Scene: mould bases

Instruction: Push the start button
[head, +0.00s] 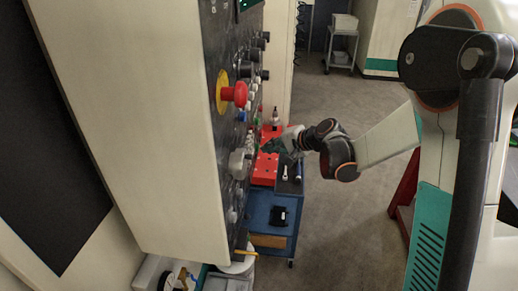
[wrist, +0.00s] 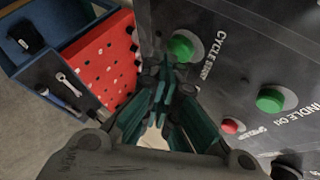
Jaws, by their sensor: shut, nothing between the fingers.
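The control panel (wrist: 250,50) fills the right of the wrist view. The green start button (wrist: 181,47), with "CYCLE" and a partly readable second word beside it, is near the top centre. My gripper (wrist: 168,75) has its teal fingers shut and empty, with the tips just below this button in the picture; I cannot tell whether they touch the panel. In the head view, my gripper (head: 273,145) is at the right of the panel face (head: 232,130), seen edge-on. The start button cannot be made out there.
Another green button (wrist: 270,100) and a small red button (wrist: 232,126) are on the panel nearby. A big red mushroom button (head: 236,94) juts out. A blue cart (head: 262,212) with a red perforated block (head: 265,169) and tools stands below. Floor to the right is open.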

